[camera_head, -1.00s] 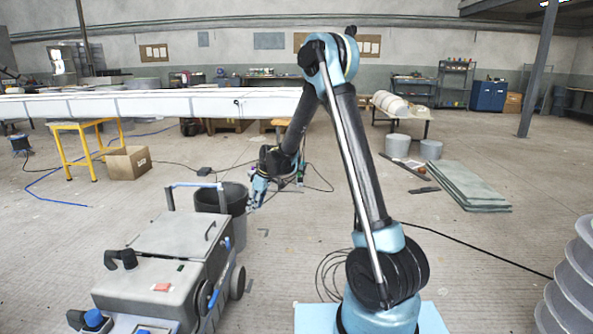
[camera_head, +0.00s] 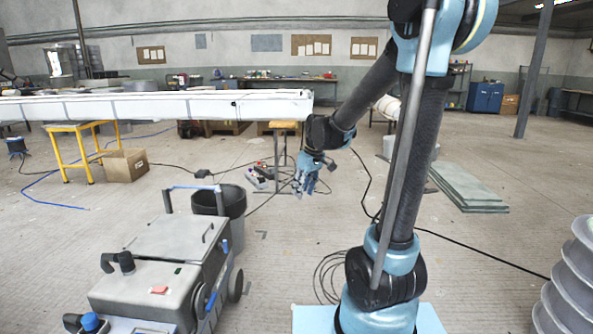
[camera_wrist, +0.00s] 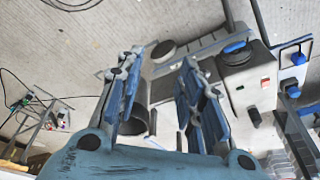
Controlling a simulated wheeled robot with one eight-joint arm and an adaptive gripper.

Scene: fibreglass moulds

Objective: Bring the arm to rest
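My gripper (camera_head: 303,192) hangs from my arm in the middle of the head view, pointing down. It is above the floor, to the right of the dark bin. In the wrist view my gripper (camera_wrist: 161,62) shows two blue fingers standing apart with nothing held between them. My arm is bent, with its elbow high at the upper right of the head view and partly cut off by the top edge.
A grey wheeled machine (camera_head: 178,240) stands at lower left, with a dark bin (camera_head: 232,203) behind it. A long white mould (camera_head: 150,105) spans the back left. Stacked green sheets (camera_head: 470,187) lie right. Ribbed grey discs (camera_head: 568,285) stand lower right. Cables cross the floor.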

